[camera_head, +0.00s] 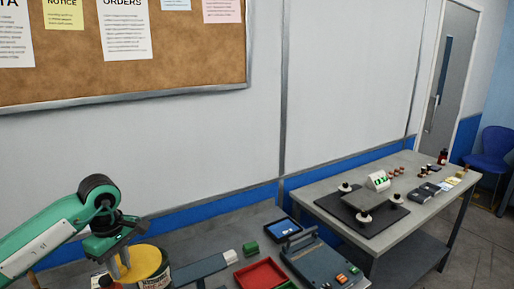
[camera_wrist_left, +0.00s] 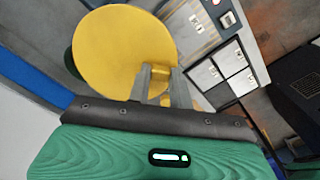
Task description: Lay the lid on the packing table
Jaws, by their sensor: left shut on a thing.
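A round yellow lid (camera_head: 148,261) is at the lower left of the head view, and it fills the upper middle of the left wrist view (camera_wrist_left: 120,50). My left gripper (camera_head: 120,266) is shut on the lid near its edge; its two fingers also show in the left wrist view (camera_wrist_left: 161,84). A labelled tin (camera_head: 158,282) shows just under the lid; I cannot tell whether they touch. Two grey tables show, a near one (camera_head: 215,247) and a farther one (camera_head: 412,167); no mark tells which is the packing table. My right gripper is out of view.
A wall with a corkboard (camera_head: 180,60) rises behind.

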